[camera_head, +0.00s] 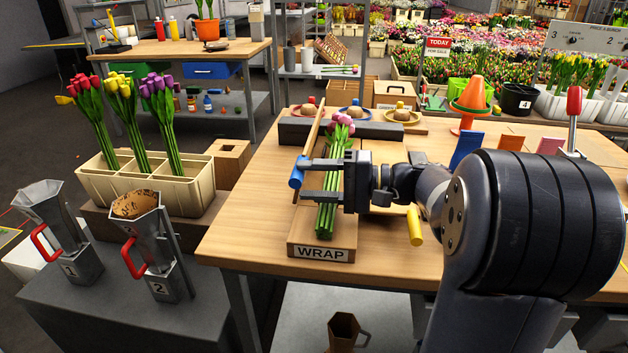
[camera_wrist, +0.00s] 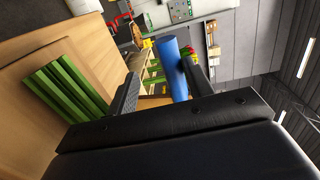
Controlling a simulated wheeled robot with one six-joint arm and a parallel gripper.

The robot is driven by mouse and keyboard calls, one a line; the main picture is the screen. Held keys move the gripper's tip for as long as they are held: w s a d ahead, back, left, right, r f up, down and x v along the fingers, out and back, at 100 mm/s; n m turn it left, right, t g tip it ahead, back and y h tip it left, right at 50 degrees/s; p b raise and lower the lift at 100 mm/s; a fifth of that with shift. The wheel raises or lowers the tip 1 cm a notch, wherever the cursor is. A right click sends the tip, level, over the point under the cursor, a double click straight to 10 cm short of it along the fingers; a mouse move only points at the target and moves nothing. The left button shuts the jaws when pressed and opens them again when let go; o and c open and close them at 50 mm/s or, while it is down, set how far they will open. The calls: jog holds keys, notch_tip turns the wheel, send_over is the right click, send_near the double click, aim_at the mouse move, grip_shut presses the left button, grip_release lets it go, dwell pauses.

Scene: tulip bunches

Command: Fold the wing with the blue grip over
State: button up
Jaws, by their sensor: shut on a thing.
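The wrap station (camera_head: 345,246), labelled WRAP, holds a bunch of pink-purple tulips (camera_head: 326,212) lying along it. The green stems (camera_wrist: 66,85) show at the left of the wrist view. The wing with the blue grip (camera_head: 312,132) is a thin tan board on the bunch's left side, seen nearly edge-on and apparently raised. Its blue grip (camera_head: 296,174) sits between the fingertips of my gripper (camera_head: 304,179), which is shut on it. The blue grip (camera_wrist: 172,68) also shows by the fingers in the wrist view. A yellow grip (camera_head: 415,226) is on the right; my arm partly hides that side.
A dark bar (camera_head: 300,131) lies behind the station, with several small dishes beyond it. Coloured cards (camera_head: 509,143) and a red-topped lever (camera_head: 574,106) stand to the right. A cream tulip box (camera_head: 196,191) and metal jugs (camera_head: 156,250) are at left.

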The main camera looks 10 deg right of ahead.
jog(key=shift+d+f, duration=0.1)
jog(key=p+v, duration=0.1)
jog(key=v, duration=0.9)
jog(key=shift+d, duration=0.3)
jog(key=shift+s+a, duration=0.1)
jog(key=b+x, duration=0.1)
jog(key=x, duration=0.9)
jog(key=shift+a, duration=0.35)
